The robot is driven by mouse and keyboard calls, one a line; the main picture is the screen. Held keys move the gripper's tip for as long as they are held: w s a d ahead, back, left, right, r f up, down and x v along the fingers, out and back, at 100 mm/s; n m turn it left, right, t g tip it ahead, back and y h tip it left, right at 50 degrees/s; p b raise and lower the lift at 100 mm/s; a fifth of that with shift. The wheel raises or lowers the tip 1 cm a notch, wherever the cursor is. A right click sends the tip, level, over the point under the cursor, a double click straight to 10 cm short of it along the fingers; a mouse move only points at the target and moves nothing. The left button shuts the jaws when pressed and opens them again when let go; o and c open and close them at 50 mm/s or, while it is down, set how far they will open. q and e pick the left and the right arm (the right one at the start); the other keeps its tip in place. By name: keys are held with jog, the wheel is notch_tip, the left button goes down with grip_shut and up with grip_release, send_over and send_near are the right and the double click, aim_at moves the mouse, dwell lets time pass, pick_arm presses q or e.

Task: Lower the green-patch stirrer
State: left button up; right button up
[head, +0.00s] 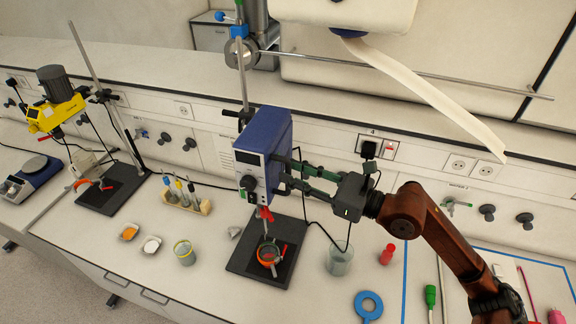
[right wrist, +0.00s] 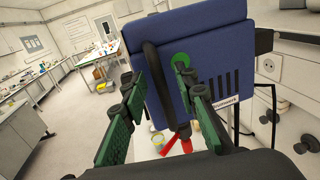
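The blue stirrer (head: 262,150) is clamped on a vertical rod (head: 241,80) above a dark base plate (head: 240,262). In the right wrist view its blue housing (right wrist: 215,45) carries a round green patch (right wrist: 181,59) and a black curved handle (right wrist: 152,70). Its red-tipped lower end (head: 265,213) hangs above an orange ring (head: 268,253) on the plate. My right gripper (head: 281,171) is at the housing's right side. Its green fingers are apart, one on each side of the handle in the wrist view; contact is unclear. My left gripper is not in view.
A yellow stirrer (head: 55,108) stands on another rod at the left. A tube rack (head: 186,201), a small jar (head: 184,253), a glass beaker (head: 340,260), a red bottle (head: 386,254) and a blue ring (head: 368,306) stand on the bench. A metal bar (head: 440,77) crosses above.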

jog(key=shift+x, duration=0.95)
grip_shut()
